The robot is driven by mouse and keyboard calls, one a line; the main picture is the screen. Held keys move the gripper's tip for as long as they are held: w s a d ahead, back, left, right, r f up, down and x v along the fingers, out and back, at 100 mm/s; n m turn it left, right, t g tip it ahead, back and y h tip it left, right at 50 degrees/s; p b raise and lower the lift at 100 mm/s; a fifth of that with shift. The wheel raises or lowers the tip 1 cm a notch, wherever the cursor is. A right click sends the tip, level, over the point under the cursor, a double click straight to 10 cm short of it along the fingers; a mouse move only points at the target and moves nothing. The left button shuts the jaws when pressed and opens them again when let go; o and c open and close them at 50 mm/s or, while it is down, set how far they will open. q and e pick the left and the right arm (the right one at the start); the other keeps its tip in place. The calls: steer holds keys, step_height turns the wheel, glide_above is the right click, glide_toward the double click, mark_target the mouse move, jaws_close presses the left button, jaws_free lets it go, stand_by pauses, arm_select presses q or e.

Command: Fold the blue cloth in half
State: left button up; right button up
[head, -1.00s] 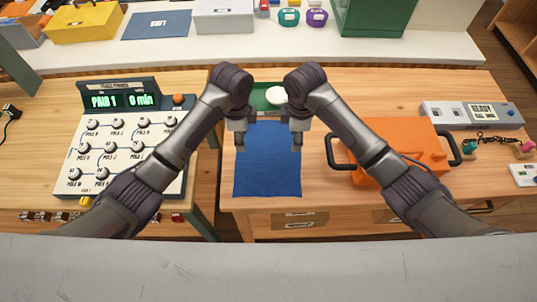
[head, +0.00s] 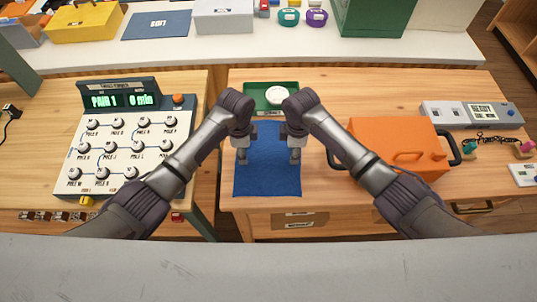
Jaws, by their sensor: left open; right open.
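The blue cloth (head: 267,180) lies flat and spread out on the wooden table, its near edge close to the table's front edge. My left gripper (head: 242,160) is over the left side of the cloth, about midway along it, pointing down and open. My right gripper (head: 294,160) is over the right side of the cloth at the same depth, also pointing down and open. I cannot tell whether the fingertips touch the cloth. My grippers and wrists cover parts of the cloth's far half.
A green tray (head: 252,101) with a round white item (head: 275,95) is just behind the cloth. An orange case (head: 392,142) with dark handles stands to the right. A dial panel (head: 125,152) is on the left table, across a gap. A grey display box (head: 472,114) is far right.

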arm_select(q)
steer(key=shift+f, duration=0.3)
arm_select(e)
steer(key=shift+f, duration=0.3)
arm_select(q)
steer(key=shift+r, duration=0.1)
steer(key=shift+c, duration=0.3)
arm_select(e)
steer(key=shift+r, duration=0.1)
steer(key=shift+c, duration=0.3)
arm_select(q)
steer(key=c, duration=0.6)
arm_select(e)
steer(key=shift+s, duration=0.1)
steer(key=c, duration=0.6)
arm_select(q)
jaws_close()
arm_select(e)
jaws_close()
arm_select(q)
steer(key=shift+s, duration=0.1)
steer(key=shift+a, duration=0.1)
steer(key=shift+s, duration=0.1)
